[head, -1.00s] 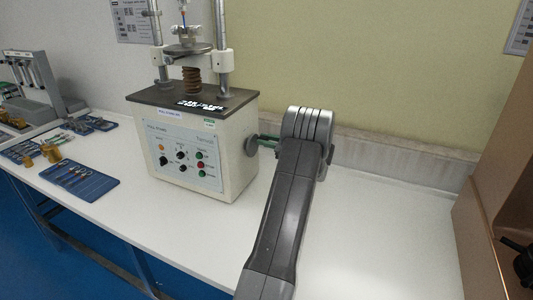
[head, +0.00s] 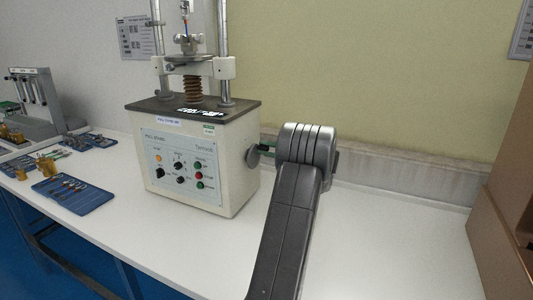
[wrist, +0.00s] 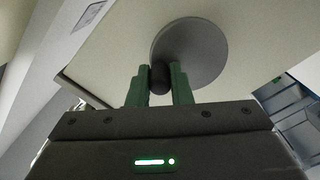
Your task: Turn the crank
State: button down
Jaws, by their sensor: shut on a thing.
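The crank is a dark grey disc (head: 252,157) on the right side of the cream tester (head: 205,170). In the wrist view the crank disc (wrist: 200,52) has a short dark handle (wrist: 159,78) near its rim. My gripper (wrist: 160,84) has green fingers, one on each side of this handle, and is shut on it. My dark grey arm hides the rest.
A control panel with knobs and buttons (head: 183,165) is on the tester's front. Blue trays with small parts (head: 73,195) and a second tester (head: 38,105) stand to the left. A brown box (head: 500,210) stands at the right. The white tabletop (head: 390,235) between is clear.

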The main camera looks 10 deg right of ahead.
dwell(0.3)
jog(key=c, duration=1.3)
grip_release()
jog(key=v, duration=1.3)
jog(key=shift+s+d, duration=0.25)
jog(key=shift+d, duration=0.1)
jog(key=shift+a, duration=0.1)
jog(key=x, duration=1.3)
jog(key=shift+w+a, duration=0.25)
jog(key=shift+w, duration=0.05)
